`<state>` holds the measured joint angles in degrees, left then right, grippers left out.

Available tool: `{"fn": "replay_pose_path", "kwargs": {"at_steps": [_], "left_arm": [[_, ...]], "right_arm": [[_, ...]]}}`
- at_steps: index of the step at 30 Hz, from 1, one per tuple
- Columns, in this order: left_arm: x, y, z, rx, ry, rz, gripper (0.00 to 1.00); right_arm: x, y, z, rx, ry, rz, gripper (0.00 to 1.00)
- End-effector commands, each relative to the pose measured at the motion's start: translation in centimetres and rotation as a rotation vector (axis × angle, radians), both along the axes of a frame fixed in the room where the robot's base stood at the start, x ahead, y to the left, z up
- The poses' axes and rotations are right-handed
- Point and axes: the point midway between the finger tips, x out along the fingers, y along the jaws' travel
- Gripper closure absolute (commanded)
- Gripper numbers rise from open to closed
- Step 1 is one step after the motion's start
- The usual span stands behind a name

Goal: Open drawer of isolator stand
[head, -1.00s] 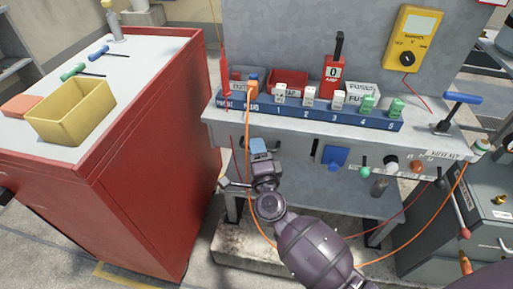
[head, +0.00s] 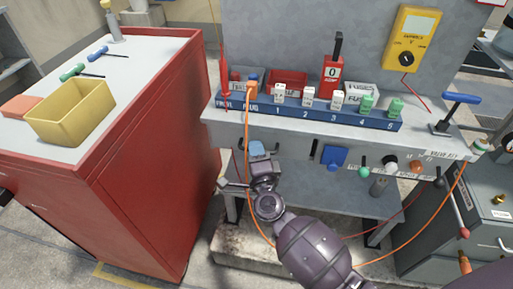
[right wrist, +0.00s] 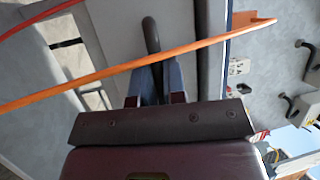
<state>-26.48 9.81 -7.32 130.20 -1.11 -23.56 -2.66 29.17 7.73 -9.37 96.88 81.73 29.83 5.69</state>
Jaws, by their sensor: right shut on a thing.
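The isolator stand is a grey bench with a flat top shelf (head: 420,136) and a grey front panel (head: 290,139) below it. My right gripper (head: 258,149) is at the left part of this front, below the shelf edge. In the right wrist view its two blue fingers (right wrist: 152,82) are closed around a dark bar-like handle (right wrist: 152,35). I cannot tell whether the drawer stands out from the front. My left gripper is not in view.
An orange cable (head: 247,130) hangs close beside the right gripper and crosses the wrist view (right wrist: 200,44). A red cabinet (head: 150,150) with a yellow bin (head: 70,125) stands left. A blue numbered rack (head: 310,112) lies on the shelf. Coloured knobs and a blue piece (head: 335,156) sit right.

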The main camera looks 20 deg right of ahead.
Motion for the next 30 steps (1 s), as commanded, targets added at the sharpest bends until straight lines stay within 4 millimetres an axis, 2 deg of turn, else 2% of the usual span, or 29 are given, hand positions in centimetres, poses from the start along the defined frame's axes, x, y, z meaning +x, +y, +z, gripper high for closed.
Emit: {"fn": "replay_pose_path", "kwargs": {"at_steps": [6,16,21,30], "left_arm": [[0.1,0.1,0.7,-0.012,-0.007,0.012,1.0],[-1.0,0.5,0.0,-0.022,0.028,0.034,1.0],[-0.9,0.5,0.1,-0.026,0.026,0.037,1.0],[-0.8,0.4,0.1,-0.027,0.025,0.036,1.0]], "right_arm": [[-4.0,2.7,0.1,0.003,0.002,0.001,1.0],[-10.2,6.9,-0.2,0.001,0.005,0.002,1.0],[-11.5,7.8,-0.1,0.001,0.003,0.001,1.0],[-11.6,7.8,-0.1,0.0,0.002,0.001,1.0]]}}
